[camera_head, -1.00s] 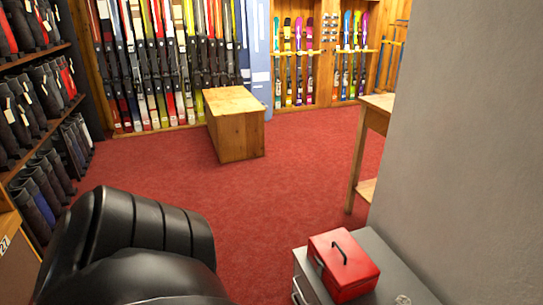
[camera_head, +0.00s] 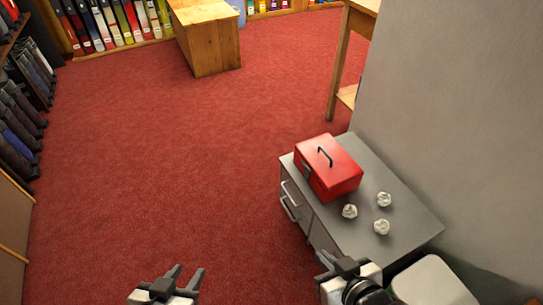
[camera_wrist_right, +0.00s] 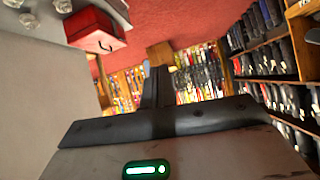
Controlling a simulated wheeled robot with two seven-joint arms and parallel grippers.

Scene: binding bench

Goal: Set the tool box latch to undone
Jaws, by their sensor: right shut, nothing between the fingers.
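The red tool box (camera_head: 335,178) with a dark handle on its lid sits on the grey cabinet, its lid down. A small dark latch (camera_head: 307,171) shows on its left-facing side, too small to tell its setting. The box also shows in the right wrist view (camera_wrist_right: 95,27), tilted in the picture. My left gripper (camera_head: 188,271) is open and empty over the floor, low in the head view, left of the cabinet. My right gripper (camera_head: 326,259) is shut and empty near the cabinet's front, apart from the box. Its closed fingers also show in the wrist view (camera_wrist_right: 156,76).
The grey cabinet (camera_head: 395,205) has drawer handles on its left-facing side and three crumpled white balls on top. A grey wall (camera_head: 460,130) stands right of it, a pale bin (camera_head: 430,283) at lower right. A wooden bench (camera_head: 208,40) stands behind; red carpet is open at left.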

